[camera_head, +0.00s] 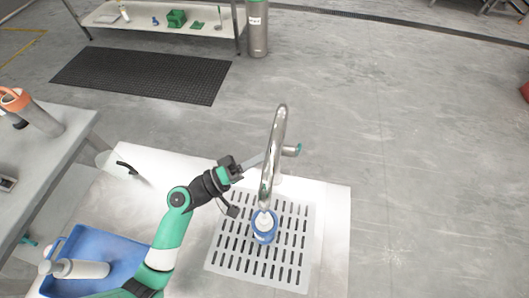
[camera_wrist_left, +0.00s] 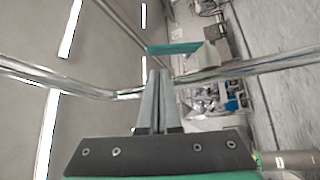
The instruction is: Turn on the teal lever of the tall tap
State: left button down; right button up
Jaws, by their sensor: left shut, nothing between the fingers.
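The tall tap (camera_head: 273,150) is a chrome arch standing over a slotted drain plate. Its teal lever (camera_head: 298,148) shows as a small teal tip on a metal stub to the right of the spout. In the left wrist view the teal lever (camera_wrist_left: 178,48) lies just beyond my fingertips, with the chrome pipe (camera_wrist_left: 270,66) crossing behind them. My left gripper (camera_head: 264,161) is shut and empty, reaching in from the left at the tap; the tap partly hides its tips. The shut fingers also show in the wrist view (camera_wrist_left: 157,75). I cannot tell whether they touch the lever. My right gripper is not in view.
A blue and white round item (camera_head: 264,230) sits on the drain plate (camera_head: 222,254) under the spout. A blue tray (camera_head: 113,247) holds a pale bottle (camera_head: 80,269) at lower left. A grey table (camera_head: 75,138) stands at left.

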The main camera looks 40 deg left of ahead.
aim_at(298, 150)
pick_arm(q)
jog(key=x, duration=0.5)
jog(key=shift+w+d+r, duration=0.1)
jog(key=shift+w, duration=0.2)
jog(key=shift+s, duration=0.1)
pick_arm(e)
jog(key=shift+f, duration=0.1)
pick_arm(q)
jog(key=shift+s+d+f+b, duration=0.35)
jog(key=shift+s+b, duration=0.1)
jog(key=shift+s, duration=0.15)
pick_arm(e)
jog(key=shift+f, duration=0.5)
